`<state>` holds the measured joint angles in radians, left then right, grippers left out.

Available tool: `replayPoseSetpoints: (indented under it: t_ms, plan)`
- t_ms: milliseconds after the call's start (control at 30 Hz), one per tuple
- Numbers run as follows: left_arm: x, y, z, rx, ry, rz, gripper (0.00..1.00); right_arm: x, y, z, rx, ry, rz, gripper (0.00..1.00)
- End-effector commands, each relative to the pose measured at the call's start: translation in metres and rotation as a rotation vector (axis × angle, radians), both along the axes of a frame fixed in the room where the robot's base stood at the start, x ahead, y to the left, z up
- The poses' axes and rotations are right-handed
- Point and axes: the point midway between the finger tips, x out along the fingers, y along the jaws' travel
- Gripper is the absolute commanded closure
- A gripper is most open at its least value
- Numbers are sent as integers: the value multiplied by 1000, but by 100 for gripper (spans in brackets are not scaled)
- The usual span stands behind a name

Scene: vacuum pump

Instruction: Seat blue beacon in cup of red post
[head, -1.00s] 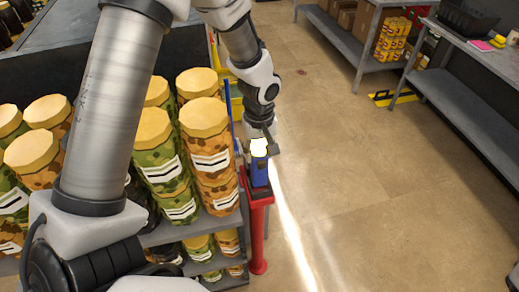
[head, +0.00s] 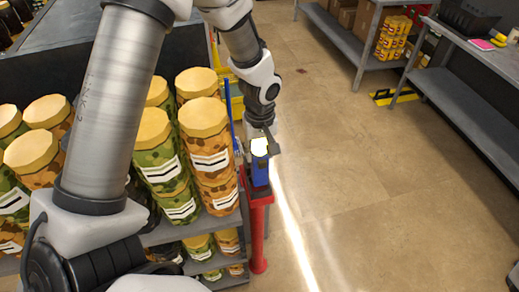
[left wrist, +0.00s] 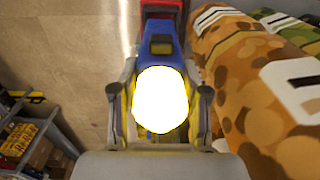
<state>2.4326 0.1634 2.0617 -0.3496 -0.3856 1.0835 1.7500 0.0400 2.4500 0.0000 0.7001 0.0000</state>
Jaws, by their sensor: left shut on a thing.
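The blue beacon (head: 260,174) has a blue body and a glowing white lamp top. My left gripper (head: 260,149) is shut on it around the lamp end and points down. The red post (head: 257,235) stands on the floor beside the shelf, directly under the beacon. The beacon's lower end meets the top of the post in the head view; I cannot tell how deep it sits in the cup. In the left wrist view the beacon (left wrist: 158,42) lies between the two fingers, with part of the red post (left wrist: 162,8) beyond it. My right gripper is not in view.
Camouflage-patterned jars with yellow lids (head: 208,150) crowd the shelf just left of the post, close to my gripper. The floor (head: 390,210) to the right is open. Grey workbenches (head: 470,105) stand at the far right.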

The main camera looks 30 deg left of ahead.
Motion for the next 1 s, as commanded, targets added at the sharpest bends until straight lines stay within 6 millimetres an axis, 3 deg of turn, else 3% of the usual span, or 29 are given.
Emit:
replayPoseSetpoints:
  t_ms: [467,1000]
  plan:
    - [-1,1,0,0,0,0,100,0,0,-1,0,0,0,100]
    - [-1,1,-13,0,0,0,100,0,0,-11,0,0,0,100]
